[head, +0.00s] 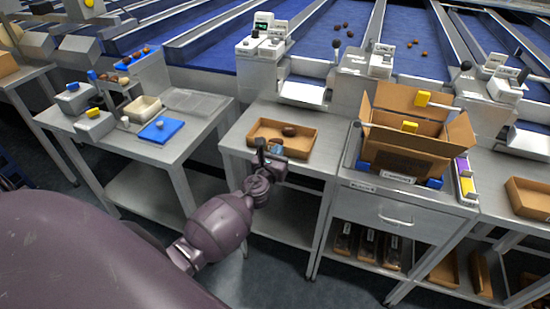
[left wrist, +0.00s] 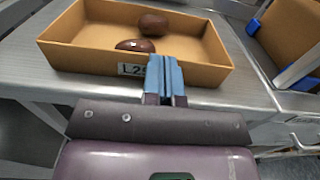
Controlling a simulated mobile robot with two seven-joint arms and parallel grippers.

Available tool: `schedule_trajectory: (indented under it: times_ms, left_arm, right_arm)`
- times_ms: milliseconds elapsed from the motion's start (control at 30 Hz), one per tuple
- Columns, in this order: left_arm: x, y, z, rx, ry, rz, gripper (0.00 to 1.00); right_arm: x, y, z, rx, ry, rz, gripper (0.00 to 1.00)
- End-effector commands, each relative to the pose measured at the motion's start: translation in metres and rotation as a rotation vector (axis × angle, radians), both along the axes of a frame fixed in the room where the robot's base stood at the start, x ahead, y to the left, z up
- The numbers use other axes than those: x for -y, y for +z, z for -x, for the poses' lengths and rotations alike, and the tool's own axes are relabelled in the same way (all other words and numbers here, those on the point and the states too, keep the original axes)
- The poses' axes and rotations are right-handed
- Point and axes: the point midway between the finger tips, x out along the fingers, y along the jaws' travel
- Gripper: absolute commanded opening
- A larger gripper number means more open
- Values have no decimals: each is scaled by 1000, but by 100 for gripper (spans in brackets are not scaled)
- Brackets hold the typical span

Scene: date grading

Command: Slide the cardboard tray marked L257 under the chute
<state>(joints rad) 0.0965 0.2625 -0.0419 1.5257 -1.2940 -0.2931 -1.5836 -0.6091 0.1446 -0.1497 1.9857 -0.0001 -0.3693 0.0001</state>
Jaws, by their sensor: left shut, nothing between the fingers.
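The cardboard tray (head: 305,139) is a shallow, open box on the metal table, below the white-lipped metal chute (head: 302,92). The tray also fills the upper part of the left wrist view (left wrist: 85,62). It holds two brown dates (left wrist: 153,23). A label on its near wall starts "L25" (left wrist: 131,69); the rest is hidden behind my fingers. My left gripper (head: 264,150) is shut and empty at the tray's near wall, its blue fingertips (left wrist: 165,72) overlapping that wall in the left wrist view. I cannot tell whether they touch it. My right gripper is not in view.
A large open cardboard box (head: 405,135) stands on the drawer cabinet right of the tray. A gap separates the two tables. Bare tabletop borders the tray.

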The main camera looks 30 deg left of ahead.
Motion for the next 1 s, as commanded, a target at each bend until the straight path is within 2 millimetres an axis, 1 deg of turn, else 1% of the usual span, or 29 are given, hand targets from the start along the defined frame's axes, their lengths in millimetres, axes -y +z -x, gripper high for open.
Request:
schedule_trajectory:
  times_ms: [367,467,733,1000]
  left_arm:
    - [0,0,-2,0,0,0,0]
    - [-1,0,-6,0,-1,0,0]
    - [-8,-1,-33,-1,-1,-1,0]
    - [-8,0,-34,0,0,1,0]
  right_arm:
    - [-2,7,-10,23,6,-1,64]
    - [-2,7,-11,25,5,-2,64]
    - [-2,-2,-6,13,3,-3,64]
    - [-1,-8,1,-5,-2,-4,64]
